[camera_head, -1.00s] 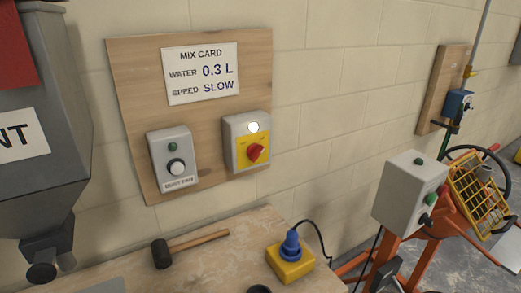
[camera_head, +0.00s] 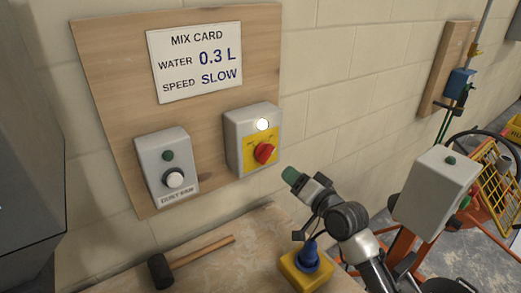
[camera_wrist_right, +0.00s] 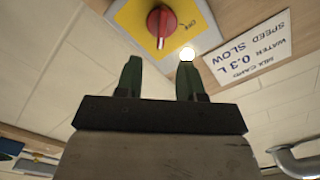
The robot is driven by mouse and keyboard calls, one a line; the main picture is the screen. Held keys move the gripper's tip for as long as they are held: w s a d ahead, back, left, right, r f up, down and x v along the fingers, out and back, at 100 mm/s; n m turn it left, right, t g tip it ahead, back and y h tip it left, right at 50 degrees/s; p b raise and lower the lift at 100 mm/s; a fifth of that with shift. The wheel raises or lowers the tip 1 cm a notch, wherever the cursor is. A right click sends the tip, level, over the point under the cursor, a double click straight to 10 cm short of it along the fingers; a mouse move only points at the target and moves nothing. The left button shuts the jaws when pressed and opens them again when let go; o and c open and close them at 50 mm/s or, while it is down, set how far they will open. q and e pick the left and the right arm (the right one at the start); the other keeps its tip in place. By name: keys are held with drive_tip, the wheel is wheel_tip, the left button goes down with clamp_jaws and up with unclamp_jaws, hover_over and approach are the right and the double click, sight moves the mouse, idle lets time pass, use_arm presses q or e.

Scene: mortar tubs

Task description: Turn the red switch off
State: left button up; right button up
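The red switch (camera_head: 264,153) is a rotary knob on a yellow plate, on a grey box (camera_head: 238,128) fixed to the wooden wall board. A white lamp (camera_head: 262,124) above it is lit. In the right wrist view the red switch (camera_wrist_right: 161,22) is near the top, roughly in line with the gap between my fingers, with "OFF" printed beside it. My right gripper (camera_head: 292,177) is to the right of and below the switch, apart from it. The right wrist view shows its green-tipped fingers (camera_wrist_right: 160,78) open and empty. My left gripper is not in view.
A second grey box (camera_head: 166,166) with green and white buttons is left of the switch. The mix card (camera_head: 195,60) hangs above. A mallet (camera_head: 190,262) and a yellow block with a blue plug (camera_head: 305,268) are on the bench below. A grey control box (camera_head: 437,190) stands at right.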

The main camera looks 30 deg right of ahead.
sight(270, 156)
drive_tip(key=w, duration=0.2)
drive_tip(key=w+p, duration=0.1)
drive_tip(key=w, duration=0.2)
drive_tip(key=w+a+p, duration=0.1)
drive_tip(key=w, duration=0.1)
drive_tip(key=shift+w+r, duration=0.2)
drive_tip(key=shift+r, duration=0.1)
drive_tip(key=shift+w+a+f, duration=0.15)
drive_tip(key=shift+w+a, duration=0.05)
drive_tip(key=shift+w, duration=0.9)
drive_tip(key=shift+c, duration=0.3)
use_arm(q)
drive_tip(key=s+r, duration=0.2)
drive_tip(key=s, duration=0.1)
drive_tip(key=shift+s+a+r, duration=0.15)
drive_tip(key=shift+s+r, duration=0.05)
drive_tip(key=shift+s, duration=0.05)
use_arm(e)
clamp_jaws()
